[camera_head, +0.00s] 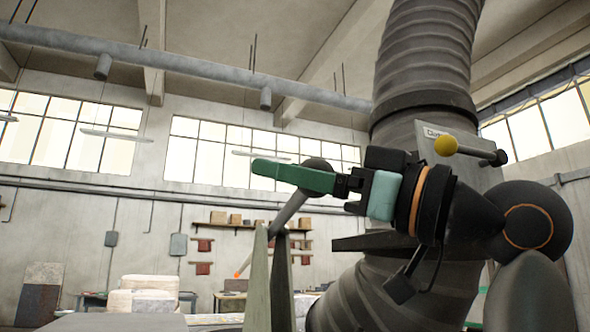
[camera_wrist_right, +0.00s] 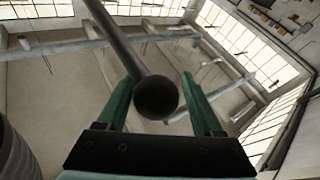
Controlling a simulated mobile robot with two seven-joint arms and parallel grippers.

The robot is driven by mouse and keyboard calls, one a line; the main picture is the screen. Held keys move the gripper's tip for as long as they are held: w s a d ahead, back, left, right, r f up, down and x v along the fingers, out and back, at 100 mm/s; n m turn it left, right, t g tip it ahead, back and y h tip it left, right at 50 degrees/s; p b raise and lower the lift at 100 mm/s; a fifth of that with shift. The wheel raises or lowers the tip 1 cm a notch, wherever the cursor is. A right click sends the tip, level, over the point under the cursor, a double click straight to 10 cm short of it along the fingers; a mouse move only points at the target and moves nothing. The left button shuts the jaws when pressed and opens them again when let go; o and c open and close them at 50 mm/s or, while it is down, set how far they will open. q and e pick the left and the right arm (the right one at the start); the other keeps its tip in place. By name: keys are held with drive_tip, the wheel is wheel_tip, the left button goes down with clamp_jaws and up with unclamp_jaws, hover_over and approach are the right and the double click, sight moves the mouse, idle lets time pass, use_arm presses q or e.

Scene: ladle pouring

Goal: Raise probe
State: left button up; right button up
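The probe is a grey rod (camera_head: 291,209) with a dark ball (camera_wrist_right: 157,97) at its upper end and a small orange tip (camera_head: 237,274) at its lower left end. It slants past the tops of two tapered upright boards (camera_head: 257,285); whether it touches them is unclear. My right gripper (camera_head: 290,175) reaches in from the right at the ball end. In the wrist view its two green fingers (camera_wrist_right: 160,80) stand apart, with the ball seen between them and no clear contact. My left gripper is out of view.
A big grey ribbed duct (camera_head: 425,55) rises behind my right arm. Pale stacked blocks (camera_head: 150,284) lie at the lower left. The air left of the gripper is clear.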

drive_tip(key=o, duration=0.3)
drive_tip(key=shift+w+f, duration=0.2)
drive_tip(key=shift+f, duration=0.1)
drive_tip(key=shift+r, duration=0.1)
drive_tip(key=b+v, duration=0.1)
drive_tip(key=v, duration=1.1)
drive_tip(key=shift+s+d, duration=0.15)
drive_tip(key=shift+d, duration=0.05)
